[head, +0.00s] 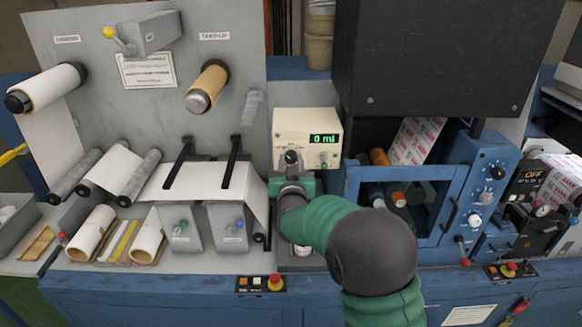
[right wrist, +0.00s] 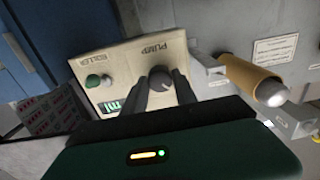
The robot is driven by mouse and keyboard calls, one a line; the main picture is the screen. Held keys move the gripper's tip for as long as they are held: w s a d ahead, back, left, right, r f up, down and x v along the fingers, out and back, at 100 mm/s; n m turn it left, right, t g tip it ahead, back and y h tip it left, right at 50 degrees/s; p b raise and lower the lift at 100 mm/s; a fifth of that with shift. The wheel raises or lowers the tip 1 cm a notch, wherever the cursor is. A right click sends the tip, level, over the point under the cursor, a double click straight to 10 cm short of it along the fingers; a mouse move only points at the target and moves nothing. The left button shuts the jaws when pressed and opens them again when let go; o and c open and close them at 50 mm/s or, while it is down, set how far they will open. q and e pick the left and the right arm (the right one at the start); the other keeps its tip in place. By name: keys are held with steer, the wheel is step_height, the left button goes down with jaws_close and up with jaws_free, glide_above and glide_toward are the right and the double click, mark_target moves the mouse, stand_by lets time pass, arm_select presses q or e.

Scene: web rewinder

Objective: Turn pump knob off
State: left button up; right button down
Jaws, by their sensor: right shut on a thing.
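The cream pump box (head: 288,124) stands on the machine at mid-picture in the head view. Its green display (head: 324,138) reads what looks like "0 ml". In the right wrist view the box face (right wrist: 122,66) carries the words PUMP and ROLLER. The round grey pump knob (right wrist: 160,79) sits below the word PUMP. My right gripper (head: 291,160) is at the front of the box, its two dark fingers on either side of the pump knob and shut on it. The gripper hides part of the box front in the head view. My left gripper is not in view.
A green roller knob (right wrist: 94,81) is beside the pump knob. A blue cabinet (head: 480,185) with dials stands close on the right. Black handles (head: 232,160) stick out on the left, below the take-up roll (head: 207,86). A large black box (head: 440,55) overhangs the upper right.

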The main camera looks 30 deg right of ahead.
steer(key=m+b, duration=0.1)
steer(key=b, duration=0.1)
steer(key=m+b, duration=0.3)
steer(key=b, duration=0.1)
steer(key=shift+f+m, duration=0.3)
steer(key=shift+m, duration=0.1)
steer(key=shift+r+m+b, duration=0.2)
steer(key=shift+m+b, duration=1.3)
steer(key=shift+b, duration=0.2)
steer(key=c, duration=1)
jaws_free()
steer(key=shift+s, duration=0.1)
steer(key=b+v, duration=0.2)
steer(key=v, duration=1.4)
steer(key=shift+s+a, duration=0.25)
steer(key=shift+a, duration=0.05)
